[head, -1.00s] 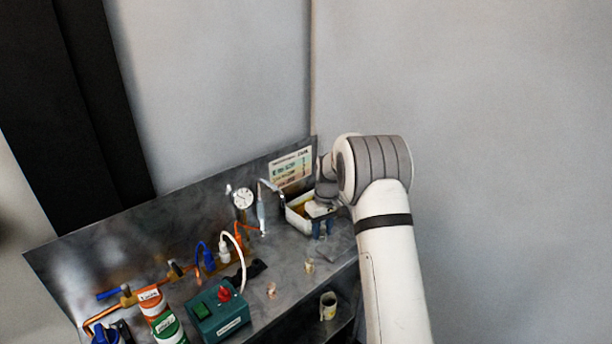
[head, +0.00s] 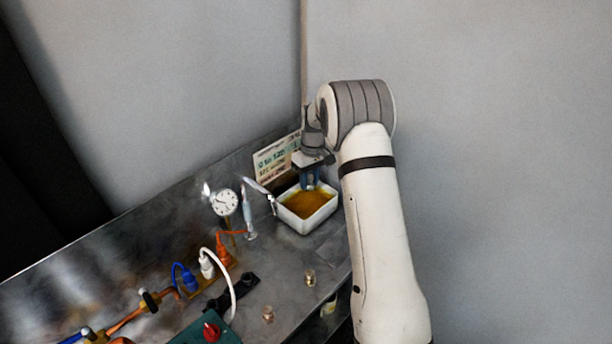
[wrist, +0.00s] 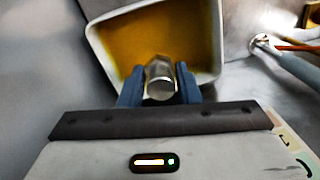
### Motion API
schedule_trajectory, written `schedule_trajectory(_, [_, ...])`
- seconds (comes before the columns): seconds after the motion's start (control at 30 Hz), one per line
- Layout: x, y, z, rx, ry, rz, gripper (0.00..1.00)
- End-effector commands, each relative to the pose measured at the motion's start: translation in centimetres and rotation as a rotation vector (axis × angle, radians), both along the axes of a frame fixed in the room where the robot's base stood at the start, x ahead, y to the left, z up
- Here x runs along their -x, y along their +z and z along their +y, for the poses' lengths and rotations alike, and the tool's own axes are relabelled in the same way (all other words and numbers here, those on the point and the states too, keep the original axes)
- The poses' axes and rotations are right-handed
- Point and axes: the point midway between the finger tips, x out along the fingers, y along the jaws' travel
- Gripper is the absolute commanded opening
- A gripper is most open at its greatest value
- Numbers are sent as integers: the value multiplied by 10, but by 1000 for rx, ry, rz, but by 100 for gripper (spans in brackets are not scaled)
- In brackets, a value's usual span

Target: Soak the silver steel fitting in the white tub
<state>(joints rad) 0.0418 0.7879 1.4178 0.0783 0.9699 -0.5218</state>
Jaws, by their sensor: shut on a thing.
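My gripper (wrist: 159,88) is shut on the silver steel fitting (wrist: 160,80), a short metal cylinder between its blue fingers. The white tub (wrist: 208,80) holds amber liquid and lies just beyond the fingers in the wrist view. In the head view my gripper (head: 309,178) points down at the back edge of the white tub (head: 305,226). The fitting is hidden there by the fingers. I cannot tell whether the fitting touches the liquid.
A tap-like metal spout (head: 262,188) stands left of the tub, near a dial gauge (head: 224,202). Two small brass fittings (head: 310,278) (head: 268,314) stand on the metal bench in front. A printed card (head: 277,158) leans behind the tub. Bare bench lies in front of the tub.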

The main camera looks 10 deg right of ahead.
Motion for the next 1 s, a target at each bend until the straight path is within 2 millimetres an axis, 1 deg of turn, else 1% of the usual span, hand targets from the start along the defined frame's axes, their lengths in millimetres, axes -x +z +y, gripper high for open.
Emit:
schedule_trajectory(0.03, [0,-8,3,-1,4,1,6])
schedule_trajectory(0.33, [0,-39,9,-1,15,1,6])
schedule_trajectory(0.7, [0,-75,10,0,17,2,6])
schedule_trajectory(0.83, [0,-84,10,0,17,2,6])
schedule_trajectory(1.0, [0,-91,11,0,18,1,6])
